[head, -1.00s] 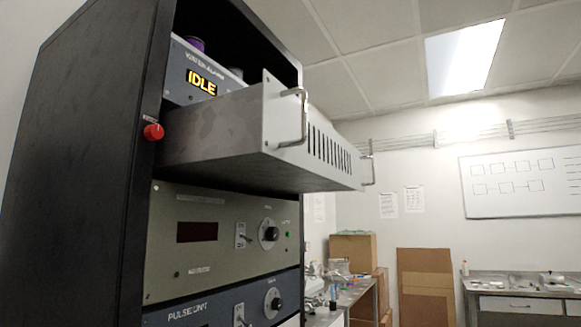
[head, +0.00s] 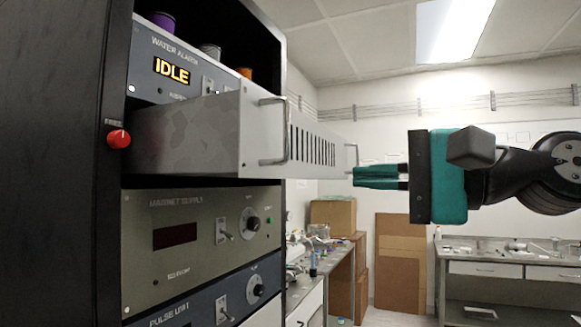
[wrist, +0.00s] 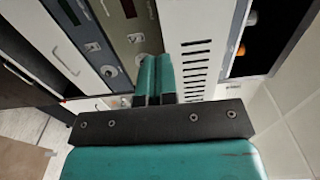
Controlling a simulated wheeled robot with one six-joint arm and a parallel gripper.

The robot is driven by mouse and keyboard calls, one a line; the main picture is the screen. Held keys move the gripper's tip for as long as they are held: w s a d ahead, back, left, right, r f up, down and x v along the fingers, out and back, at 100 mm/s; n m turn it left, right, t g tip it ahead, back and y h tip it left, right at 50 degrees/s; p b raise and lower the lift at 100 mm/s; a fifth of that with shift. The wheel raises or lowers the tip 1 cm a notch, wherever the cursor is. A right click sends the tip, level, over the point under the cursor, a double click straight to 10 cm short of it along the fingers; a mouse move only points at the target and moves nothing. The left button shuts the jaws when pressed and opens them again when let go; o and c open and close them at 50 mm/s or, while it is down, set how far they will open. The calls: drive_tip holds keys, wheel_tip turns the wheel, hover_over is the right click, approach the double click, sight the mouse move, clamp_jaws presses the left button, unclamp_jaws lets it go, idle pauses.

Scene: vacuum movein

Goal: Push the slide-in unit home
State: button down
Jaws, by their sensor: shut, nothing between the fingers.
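The slide-in unit (head: 195,132) is a grey metal box with a slotted front panel (head: 315,145) and two handles. It sticks well out of the black rack, between the water alarm above and the magnet supply below. My gripper (head: 355,177) is shut and empty, with teal fingers pointing left at the panel's right end, near the far handle. In the head view I cannot tell whether the fingertips touch the panel. In the wrist view the shut fingers (wrist: 154,80) lie beside the slotted panel (wrist: 196,60), over the magnet supply's front.
The water alarm (head: 180,65) reads IDLE. A red knob (head: 119,138) marked FREE sits on the rack post. The magnet supply (head: 190,240) and pulse unit (head: 215,305) are below. Benches and cardboard boxes (head: 333,215) stand behind. A whiteboard is partly hidden by my arm.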

sight(273, 175)
drive_tip(key=p+x, duration=0.4)
drive_tip(key=x, duration=0.5)
drive_tip(key=shift+a+r, duration=0.1)
drive_tip(key=shift+a, duration=0.1)
drive_tip(key=shift+w+a, duration=0.2)
drive_tip(key=shift+a, duration=0.2)
drive_tip(key=shift+w, duration=0.1)
